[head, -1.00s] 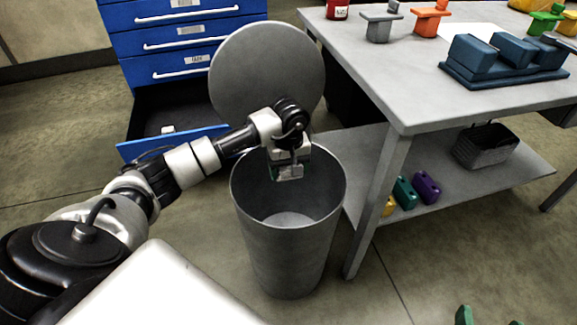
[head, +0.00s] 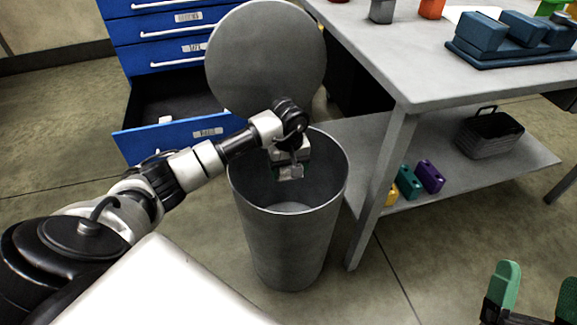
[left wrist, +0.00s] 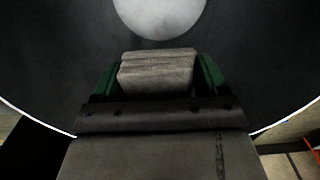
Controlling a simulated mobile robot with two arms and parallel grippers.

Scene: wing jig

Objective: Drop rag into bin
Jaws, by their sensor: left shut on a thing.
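The bin (head: 290,245) is a tall grey metal can with its round lid (head: 266,60) raised at the back. My left gripper (head: 290,172) points down at the bin's mouth; whether the fingertips are below the rim is hard to tell. In the left wrist view the rag (left wrist: 157,73), a folded grey-beige cloth, is held between the green finger pads, with the dark bin inside around it and the pale bin floor (left wrist: 160,15) beyond. My right gripper (head: 535,295) shows at the lower right, its green fingers apart and nothing seen between them.
A grey workbench (head: 400,75) stands right of the bin, with a blue jig (head: 510,45) on top. Its lower shelf holds a dark basket (head: 490,132) and several small coloured blocks. A blue drawer cabinet (head: 170,55) behind has its low drawer (head: 185,138) open.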

